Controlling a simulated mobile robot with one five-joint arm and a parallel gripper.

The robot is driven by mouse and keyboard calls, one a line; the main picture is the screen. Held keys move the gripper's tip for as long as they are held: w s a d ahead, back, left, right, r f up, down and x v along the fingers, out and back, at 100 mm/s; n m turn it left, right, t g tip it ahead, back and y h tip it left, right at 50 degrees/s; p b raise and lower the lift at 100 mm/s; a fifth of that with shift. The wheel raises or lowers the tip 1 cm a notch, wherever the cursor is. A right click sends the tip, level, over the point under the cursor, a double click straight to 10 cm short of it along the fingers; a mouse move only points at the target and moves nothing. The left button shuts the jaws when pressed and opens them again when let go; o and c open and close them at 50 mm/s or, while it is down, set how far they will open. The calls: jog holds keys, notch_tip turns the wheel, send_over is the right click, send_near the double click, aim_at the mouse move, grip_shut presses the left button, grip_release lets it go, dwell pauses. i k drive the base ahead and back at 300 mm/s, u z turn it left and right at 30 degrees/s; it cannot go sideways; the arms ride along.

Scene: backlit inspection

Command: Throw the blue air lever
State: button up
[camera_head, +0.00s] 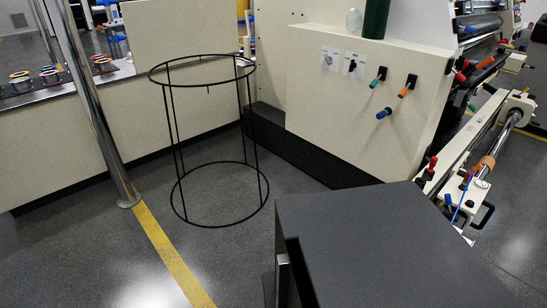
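A blue-handled lever (384,113) sticks out of the cream machine cabinet (330,105), lowest of a group of three. A teal-handled lever (378,78) is above it, and an orange-handled lever (407,88) is above and to its right. All three handles point down and left. A thin blue lever-like part (461,200) also shows on the machine's lower right bracket; I cannot tell what it is. My gripper is not in view.
A black wire hoop stand (201,75) stands on the floor left of the cabinet. A metal post (100,120) and a yellow floor line (170,255) are further left. A dark grey box-like top (390,245) fills the lower right. Rollers (485,60) stand at the right.

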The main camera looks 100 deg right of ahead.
aim_at(448, 198)
jog(key=z, duration=4.95)
jog(key=i, duration=1)
jog(key=u, duration=3)
jog(key=k, duration=0.15)
jog(key=z, duration=0.45)
